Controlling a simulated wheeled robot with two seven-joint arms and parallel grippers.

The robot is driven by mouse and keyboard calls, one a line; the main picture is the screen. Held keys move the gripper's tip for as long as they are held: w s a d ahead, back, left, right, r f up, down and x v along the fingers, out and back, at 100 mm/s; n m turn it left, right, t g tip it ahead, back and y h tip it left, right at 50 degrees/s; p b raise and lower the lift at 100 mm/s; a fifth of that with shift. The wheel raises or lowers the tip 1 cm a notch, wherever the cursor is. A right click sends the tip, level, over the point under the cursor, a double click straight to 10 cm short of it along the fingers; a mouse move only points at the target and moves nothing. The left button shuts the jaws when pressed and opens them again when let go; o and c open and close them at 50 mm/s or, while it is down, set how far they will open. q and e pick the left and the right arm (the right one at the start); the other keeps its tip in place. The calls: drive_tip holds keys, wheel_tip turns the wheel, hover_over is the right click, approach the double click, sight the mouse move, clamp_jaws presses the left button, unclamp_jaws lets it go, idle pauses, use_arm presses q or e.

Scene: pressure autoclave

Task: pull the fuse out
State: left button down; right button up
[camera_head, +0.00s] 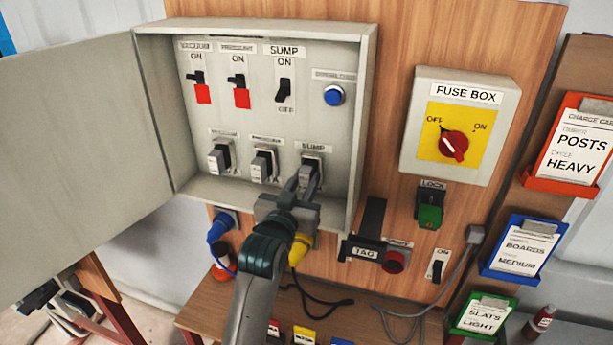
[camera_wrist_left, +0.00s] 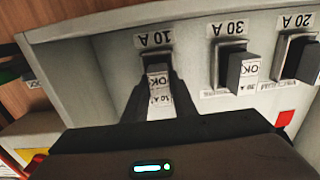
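The sump fuse (camera_head: 314,162) sits in the right-hand holder of the lower row in the open grey cabinet (camera_head: 368,100). In the left wrist view, which is upside down, this grey fuse (camera_wrist_left: 159,78) carries "OK" and "10 A" labels under a 10 A sign. My left gripper (camera_head: 304,183) reaches it from below; its dark fingers (camera_wrist_left: 160,98) lie close along both sides of the fuse and look shut on it. The fuse is still in its holder. My right gripper is in neither view.
Two other fuses, the middle one (camera_head: 263,166) and the left one (camera_head: 219,158), stand beside it. Toggle switches (camera_head: 284,90) are above. The cabinet door (camera_head: 80,165) is swung open left. The fuse box (camera_head: 460,125) has a red knob pointing toward OFF.

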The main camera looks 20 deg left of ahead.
use_arm(q)
drive_tip(key=shift+s, duration=0.3)
idle(0.4)
drive_tip(key=shift+s+a, duration=0.15)
drive_tip(key=shift+s, duration=2.7)
